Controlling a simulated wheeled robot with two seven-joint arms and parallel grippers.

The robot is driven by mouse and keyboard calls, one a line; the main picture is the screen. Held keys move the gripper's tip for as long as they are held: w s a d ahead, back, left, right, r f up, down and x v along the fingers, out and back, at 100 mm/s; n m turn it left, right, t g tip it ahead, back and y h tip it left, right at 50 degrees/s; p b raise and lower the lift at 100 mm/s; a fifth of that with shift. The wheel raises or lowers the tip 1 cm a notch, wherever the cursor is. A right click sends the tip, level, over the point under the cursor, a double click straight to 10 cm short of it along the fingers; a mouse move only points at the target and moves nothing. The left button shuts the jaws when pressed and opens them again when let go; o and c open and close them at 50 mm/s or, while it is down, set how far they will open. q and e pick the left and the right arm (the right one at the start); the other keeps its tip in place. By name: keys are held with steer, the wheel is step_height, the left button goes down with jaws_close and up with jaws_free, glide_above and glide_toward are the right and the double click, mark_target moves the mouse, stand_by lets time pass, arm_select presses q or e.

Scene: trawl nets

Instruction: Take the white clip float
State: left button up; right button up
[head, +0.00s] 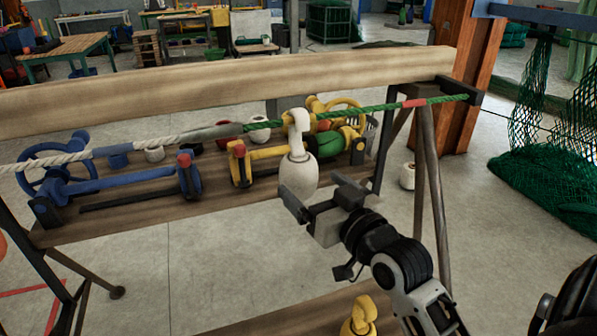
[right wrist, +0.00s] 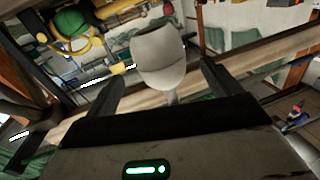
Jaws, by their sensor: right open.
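The white clip float (head: 299,173) hangs upright from a rope (head: 262,125), its hooked top over the line and its rounded body below. My right gripper (head: 318,196) is open, just right of and below the float's body. In the right wrist view the float (right wrist: 158,57) shows between the two open fingers (right wrist: 163,75); neither finger visibly touches it. I cannot tell how deep it sits between them. My left gripper is not in view.
A wooden beam (head: 220,80) runs behind the rope. Blue gear (head: 120,188), yellow gear (head: 240,163) and a green float (head: 329,143) lie on the shelf behind. A yellow clip float (head: 360,315) is below. Green netting (head: 545,180) hangs at right.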

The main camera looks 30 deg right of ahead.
mark_target(294, 170)
steer(key=w, duration=0.7)
steer(key=shift+w+d+f, duration=0.1)
steer(key=shift+w+f, duration=0.1)
steer(key=shift+f, duration=0.05)
steer(key=c, duration=1.1)
